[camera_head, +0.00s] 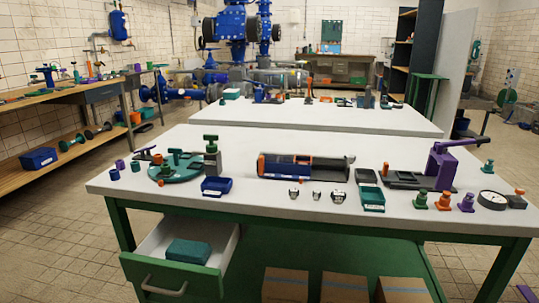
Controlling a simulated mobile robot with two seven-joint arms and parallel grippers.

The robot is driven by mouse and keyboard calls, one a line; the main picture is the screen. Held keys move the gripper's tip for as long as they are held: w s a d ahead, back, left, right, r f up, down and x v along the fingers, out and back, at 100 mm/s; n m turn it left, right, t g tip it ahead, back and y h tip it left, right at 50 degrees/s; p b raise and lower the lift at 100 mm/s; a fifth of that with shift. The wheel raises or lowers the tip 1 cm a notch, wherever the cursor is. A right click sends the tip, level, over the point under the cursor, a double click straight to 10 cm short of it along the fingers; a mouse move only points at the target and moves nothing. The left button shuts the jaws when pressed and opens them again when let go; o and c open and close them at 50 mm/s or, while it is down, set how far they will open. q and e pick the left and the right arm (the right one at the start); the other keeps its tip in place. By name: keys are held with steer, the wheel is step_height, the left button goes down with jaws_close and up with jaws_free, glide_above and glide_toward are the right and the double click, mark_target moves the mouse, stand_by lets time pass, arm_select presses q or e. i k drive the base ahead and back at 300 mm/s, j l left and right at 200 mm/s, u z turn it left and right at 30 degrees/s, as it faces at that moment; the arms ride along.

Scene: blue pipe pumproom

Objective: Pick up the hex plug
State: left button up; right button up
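I cannot pick out the hex plug with certainty at this size. Three small metallic pieces stand in a row near the front middle of the white table: a left one (293,193), a smaller middle one (317,194) and a right one (338,197). Their exact shapes are too small to tell. Small coloured pieces stand at the right: a green one (420,201), an orange one (444,202) and a purple one (467,203). Neither of my grippers is in view.
The white table (255,208) also bears a blue bin (216,187), a green bin (373,199), a dark blue device (300,165), a purple press (442,168) and a gauge (493,200). An open drawer (174,278) sticks out at the front left. Boxes (345,288) stand below.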

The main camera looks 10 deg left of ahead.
mark_target(338, 197)
steer(key=k+j, duration=0.1)
steer(key=k, duration=0.85)
